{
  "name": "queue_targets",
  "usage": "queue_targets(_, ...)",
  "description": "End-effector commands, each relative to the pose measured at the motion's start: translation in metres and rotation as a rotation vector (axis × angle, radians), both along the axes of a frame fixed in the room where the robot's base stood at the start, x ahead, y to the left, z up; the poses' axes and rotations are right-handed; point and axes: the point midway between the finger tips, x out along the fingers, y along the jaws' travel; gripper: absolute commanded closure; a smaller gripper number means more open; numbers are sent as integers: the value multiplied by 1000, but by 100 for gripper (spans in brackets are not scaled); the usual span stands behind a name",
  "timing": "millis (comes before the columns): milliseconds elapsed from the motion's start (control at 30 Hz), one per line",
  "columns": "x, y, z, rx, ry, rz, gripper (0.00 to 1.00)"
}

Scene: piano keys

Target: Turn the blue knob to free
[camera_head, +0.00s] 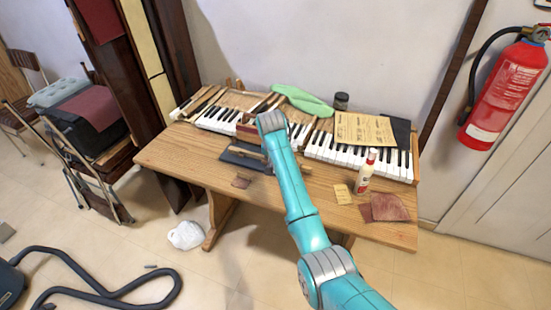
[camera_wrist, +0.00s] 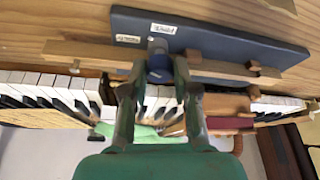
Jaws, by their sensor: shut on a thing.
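The blue knob (camera_wrist: 160,66) sits between the fingertips of my gripper (camera_wrist: 160,70) in the wrist view, with one finger on each side of it. My gripper is shut on it. The knob is by a wooden bar (camera_wrist: 215,68) that lies across a dark blue board (camera_wrist: 225,40) with small white labels. In the head view the board (camera_head: 236,160) lies on the table's front half, in front of the keys. There my own arm hides the knob and most of my gripper. I cannot tell which way the knob is turned.
Piano keys (camera_head: 345,155) run along the wooden table (camera_head: 190,150). The table's left front is clear.

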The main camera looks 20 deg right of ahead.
Motion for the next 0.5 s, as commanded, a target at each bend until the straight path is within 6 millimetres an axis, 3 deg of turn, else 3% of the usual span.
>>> queue_targets(500,2,3,0,-1,2,-488,100)
